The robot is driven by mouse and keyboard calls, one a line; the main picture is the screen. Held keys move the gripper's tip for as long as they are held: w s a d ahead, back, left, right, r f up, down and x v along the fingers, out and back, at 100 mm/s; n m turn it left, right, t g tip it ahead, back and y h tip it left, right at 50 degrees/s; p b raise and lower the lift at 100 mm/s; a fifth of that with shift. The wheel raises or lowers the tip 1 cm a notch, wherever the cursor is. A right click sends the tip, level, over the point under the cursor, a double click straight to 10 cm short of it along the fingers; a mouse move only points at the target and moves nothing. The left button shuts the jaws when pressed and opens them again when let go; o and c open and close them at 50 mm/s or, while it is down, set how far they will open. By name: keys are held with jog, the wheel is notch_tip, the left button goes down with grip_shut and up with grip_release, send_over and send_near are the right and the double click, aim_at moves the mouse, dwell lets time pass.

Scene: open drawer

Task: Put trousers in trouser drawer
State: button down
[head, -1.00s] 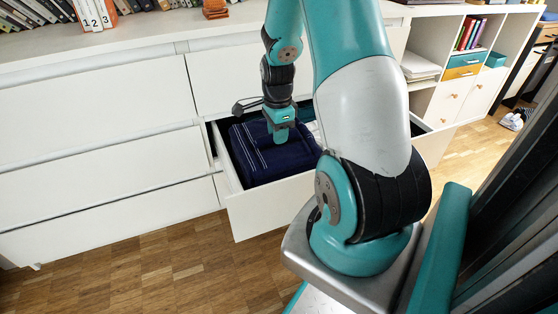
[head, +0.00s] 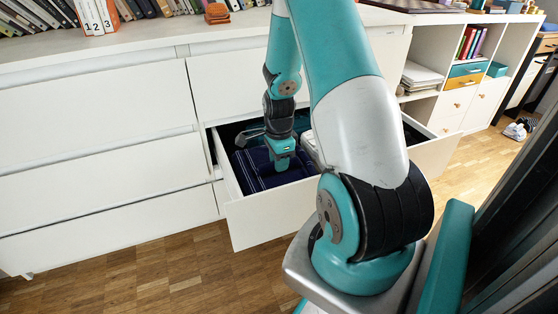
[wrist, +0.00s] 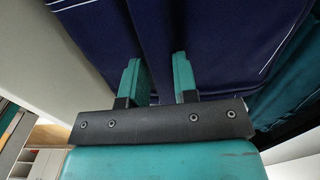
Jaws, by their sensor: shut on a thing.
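The folded dark blue trousers (head: 262,178) with pale stitching lie low inside the open white drawer (head: 268,218). My gripper (head: 283,165) points down at the trousers from above, inside the drawer's outline. In the wrist view, the two teal fingers of my gripper (wrist: 158,80) are a little apart, with a ridge of the dark blue trousers (wrist: 215,35) between them. The jaws are shut on this fabric. I cannot tell whether the trousers rest fully on what lies below. My arm hides part of the drawer's right side.
Teal cloth (wrist: 296,85) lies beside the trousers in the drawer. The white dresser (head: 95,125) has closed drawers to the left. Books (head: 150,8) stand on its top. A shelf unit (head: 455,95) stands at the right. The wooden floor (head: 150,270) in front is clear.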

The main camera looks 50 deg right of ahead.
jog(key=c, duration=0.9)
grip_release()
notch_tip(320, 180, up, 12)
jog(key=p, duration=0.6)
jog(key=w+a+r+n+t+y, duration=0.1)
jog(key=w+a+r+n, duration=0.1)
jog(key=a+r+n, duration=0.4)
jog(key=w+a+r+n, duration=0.1)
jog(key=a+r+n, duration=0.15)
jog(key=a, duration=0.55)
jog(key=s+a+r+n+y, duration=0.1)
jog(key=s+a+r+n, duration=0.2)
jog(key=s+a+n, duration=0.2)
jog(key=s+a+r+n+y, duration=0.1)
jog(key=s+a+r+n, duration=0.2)
jog(key=a+n, duration=0.7)
jog(key=s+a+r+n+g+y, duration=0.1)
jog(key=s+a+r+n, duration=0.2)
jog(key=s+a+n, duration=0.4)
jog(key=shift+s+a+r+n, duration=0.15)
jog(key=shift+s+a+n, duration=0.3)
jog(key=shift+n, duration=0.1)
